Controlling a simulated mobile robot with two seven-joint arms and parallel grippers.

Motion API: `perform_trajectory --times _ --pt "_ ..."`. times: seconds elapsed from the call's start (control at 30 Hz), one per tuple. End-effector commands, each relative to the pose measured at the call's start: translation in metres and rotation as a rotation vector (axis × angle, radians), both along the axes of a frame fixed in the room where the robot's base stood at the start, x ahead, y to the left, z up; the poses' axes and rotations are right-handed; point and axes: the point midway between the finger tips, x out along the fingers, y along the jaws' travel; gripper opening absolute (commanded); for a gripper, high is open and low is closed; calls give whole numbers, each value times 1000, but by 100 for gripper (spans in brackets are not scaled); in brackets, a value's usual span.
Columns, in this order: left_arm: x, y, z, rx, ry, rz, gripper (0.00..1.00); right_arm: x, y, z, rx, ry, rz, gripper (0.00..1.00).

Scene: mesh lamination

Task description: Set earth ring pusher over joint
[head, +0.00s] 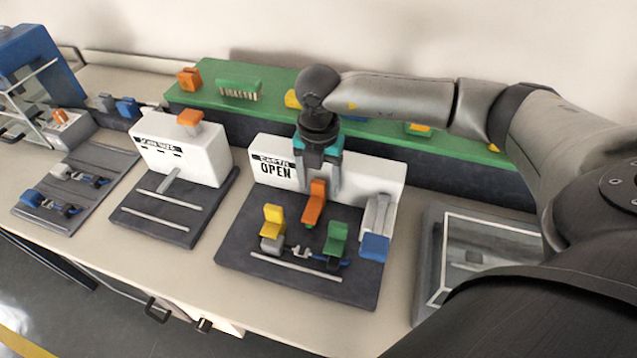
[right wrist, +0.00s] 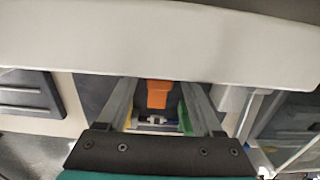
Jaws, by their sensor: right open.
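The orange ring pusher (head: 315,205) stands upright on the earth station's dark base (head: 235,248), in front of the white "EARTH OPEN" housing (head: 262,150). My right gripper (head: 318,182) points down just above and behind the pusher, open. In the right wrist view the orange pusher (right wrist: 158,93) shows between the two open fingers (right wrist: 157,100), with gaps at both sides; I see no grip on it. The joint (head: 300,252), a pale connector with blue cable, lies between a yellow clamp (head: 273,222) and a green clamp (head: 335,238). My left gripper is not in view.
A silver lever with a blue end (head: 375,245) stands right of the pusher. A second white station with an orange top (head: 189,120) is at left. A green shelf (head: 225,105) with coloured parts runs behind. A framed panel (head: 480,250) lies at right.

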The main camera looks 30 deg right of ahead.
Motion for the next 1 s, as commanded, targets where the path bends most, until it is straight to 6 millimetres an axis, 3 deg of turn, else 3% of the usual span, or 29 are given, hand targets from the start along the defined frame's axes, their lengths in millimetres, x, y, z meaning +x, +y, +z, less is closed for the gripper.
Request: perform_trajectory --times 0.33,0.93,1.0 --pt "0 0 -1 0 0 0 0 0 0 -4 0 0 1 68" --pt "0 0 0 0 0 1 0 0 0 -4 1 1 1 0" --pt "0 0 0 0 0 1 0 0 0 -4 1 1 1 0"
